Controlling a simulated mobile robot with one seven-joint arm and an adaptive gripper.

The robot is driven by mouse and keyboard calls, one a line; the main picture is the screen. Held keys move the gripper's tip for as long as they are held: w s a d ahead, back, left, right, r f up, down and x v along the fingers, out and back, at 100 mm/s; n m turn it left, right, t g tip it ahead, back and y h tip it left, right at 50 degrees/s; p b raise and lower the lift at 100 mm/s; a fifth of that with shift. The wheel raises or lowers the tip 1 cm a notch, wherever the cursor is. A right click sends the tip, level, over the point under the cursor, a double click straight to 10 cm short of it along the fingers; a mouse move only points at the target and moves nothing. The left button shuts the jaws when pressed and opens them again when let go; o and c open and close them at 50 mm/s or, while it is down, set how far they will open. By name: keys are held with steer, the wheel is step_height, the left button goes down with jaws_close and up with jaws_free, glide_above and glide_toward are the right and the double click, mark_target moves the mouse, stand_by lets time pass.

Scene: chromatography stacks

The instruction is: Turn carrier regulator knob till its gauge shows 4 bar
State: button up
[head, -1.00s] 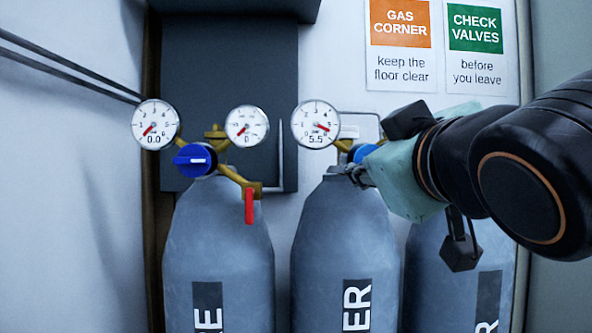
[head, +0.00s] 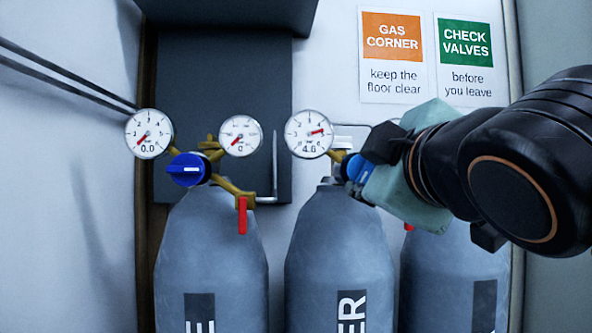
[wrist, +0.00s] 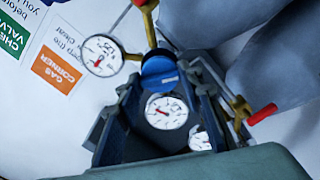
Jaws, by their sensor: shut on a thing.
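The blue carrier regulator knob (head: 356,168) is on the middle cylinder, whose label (head: 352,312) shows only "ER". The gauge beside it (head: 308,134) reads 4.6, with its red needle pointing right and slightly up. My gripper (head: 364,170) comes in from the right and is shut on this knob, hiding part of it. In the wrist view the blue knob (wrist: 160,72) sits between the two dark fingers. A gauge dial (wrist: 166,111) shows between the fingers there, its digits too small to read.
The left cylinder (head: 210,255) carries a gauge reading 0.0 (head: 149,134), a second gauge (head: 241,136), a blue knob (head: 188,169) and a red lever (head: 242,215). A third cylinder (head: 455,270) stands right, partly behind my arm. Signs (head: 395,35) hang on the wall.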

steer(key=o, duration=1.2)
steer(key=shift+c, duration=0.2)
steer(key=s, duration=0.7)
steer(key=shift+s, duration=0.2)
